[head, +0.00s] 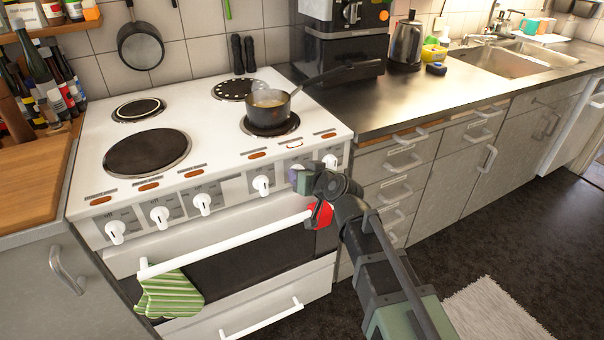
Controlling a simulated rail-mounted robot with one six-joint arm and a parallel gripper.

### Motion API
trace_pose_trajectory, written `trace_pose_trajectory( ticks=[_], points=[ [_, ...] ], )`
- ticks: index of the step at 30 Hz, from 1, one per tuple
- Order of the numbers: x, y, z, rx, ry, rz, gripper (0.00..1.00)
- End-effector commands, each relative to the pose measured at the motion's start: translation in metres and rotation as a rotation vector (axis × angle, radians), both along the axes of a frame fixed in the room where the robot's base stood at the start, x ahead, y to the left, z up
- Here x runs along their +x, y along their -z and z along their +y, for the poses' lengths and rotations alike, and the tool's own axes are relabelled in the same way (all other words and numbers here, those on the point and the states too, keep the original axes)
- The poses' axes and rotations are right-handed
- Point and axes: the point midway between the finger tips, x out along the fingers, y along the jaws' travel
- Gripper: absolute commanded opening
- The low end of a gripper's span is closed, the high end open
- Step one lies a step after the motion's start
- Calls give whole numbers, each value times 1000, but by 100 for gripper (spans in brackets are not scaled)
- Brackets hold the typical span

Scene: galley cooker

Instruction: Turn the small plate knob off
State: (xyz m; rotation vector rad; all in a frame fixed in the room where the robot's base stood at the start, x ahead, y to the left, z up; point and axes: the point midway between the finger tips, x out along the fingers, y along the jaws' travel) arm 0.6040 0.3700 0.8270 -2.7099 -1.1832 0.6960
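The white cooker (215,125) has a row of white knobs on its front panel. One knob (262,185) shows just left of my gripper (298,180), and another (330,160) shows to its upper right. My gripper is in front of the panel between these two and covers part of it, including most of a knob there. I cannot tell whether it touches that knob, or whether its fingers are open or shut. A small pot (268,112) with a long handle stands on the front right plate (270,126).
The oven door handle (225,245) runs below the knobs, with a green striped cloth (168,293) at its left end. A red item (320,214) is near its right end, close to my arm. Drawers (395,190) stand to the right.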

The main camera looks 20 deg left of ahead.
Motion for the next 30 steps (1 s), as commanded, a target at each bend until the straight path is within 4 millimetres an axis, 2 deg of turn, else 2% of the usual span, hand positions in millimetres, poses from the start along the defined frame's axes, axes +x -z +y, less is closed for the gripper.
trace_pose_trajectory(
  ticks=[13,30],
  points=[
    [-1,0,1,-182,0,-175,14],
    [-1,0,1,-211,-1,-201,13]
  ],
)
